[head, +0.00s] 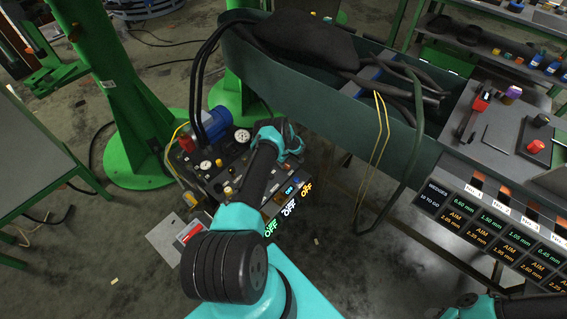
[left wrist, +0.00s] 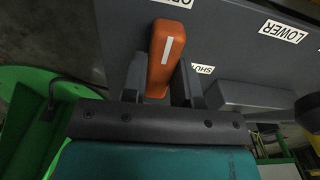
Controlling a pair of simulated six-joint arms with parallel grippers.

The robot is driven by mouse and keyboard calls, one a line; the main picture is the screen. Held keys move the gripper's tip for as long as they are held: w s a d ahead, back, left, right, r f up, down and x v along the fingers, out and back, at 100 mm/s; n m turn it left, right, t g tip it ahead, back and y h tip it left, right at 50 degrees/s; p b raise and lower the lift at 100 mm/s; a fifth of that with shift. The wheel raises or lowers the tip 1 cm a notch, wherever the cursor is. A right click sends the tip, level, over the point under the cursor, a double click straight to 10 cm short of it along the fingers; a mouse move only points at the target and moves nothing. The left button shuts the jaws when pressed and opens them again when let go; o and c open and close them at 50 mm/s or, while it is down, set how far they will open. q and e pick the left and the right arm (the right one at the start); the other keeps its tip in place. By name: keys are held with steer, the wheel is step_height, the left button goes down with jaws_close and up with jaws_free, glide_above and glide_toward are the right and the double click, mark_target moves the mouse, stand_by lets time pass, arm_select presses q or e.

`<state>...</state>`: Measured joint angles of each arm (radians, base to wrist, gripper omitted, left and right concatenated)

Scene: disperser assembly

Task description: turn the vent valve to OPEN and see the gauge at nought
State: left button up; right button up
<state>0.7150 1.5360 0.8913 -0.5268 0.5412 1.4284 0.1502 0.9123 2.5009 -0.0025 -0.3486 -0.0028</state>
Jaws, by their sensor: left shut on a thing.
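The vent valve shows in the left wrist view as an orange handle (left wrist: 166,58) with a white stripe, on a dark panel. My left gripper (left wrist: 164,84) is shut on it, one grey finger on each side. The stripe runs up the picture, towards a cut-off label beginning OP (left wrist: 172,3). A SHUT label (left wrist: 202,69) is partly covered beside the right finger. In the head view my left gripper (head: 285,142) is over the pump unit and hides the handle. A white gauge (head: 242,135) stands beside it; its reading is too small to tell.
A smaller dial (head: 205,165), hoses and a blue motor (head: 210,117) crowd the unit. A LOWER label (left wrist: 283,32) and grey block (left wrist: 250,98) are right of the handle. A green trough (head: 330,95) and tool bench (head: 495,130) stand to the right.

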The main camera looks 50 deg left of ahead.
stand_by(0.3)
arm_select(q)
steer(key=o, duration=0.9)
steer(key=shift+r, duration=0.15)
step_height(320, 180, up, 17)
steer(key=shift+r, duration=0.1)
stand_by(0.4)
stand_by(0.3)
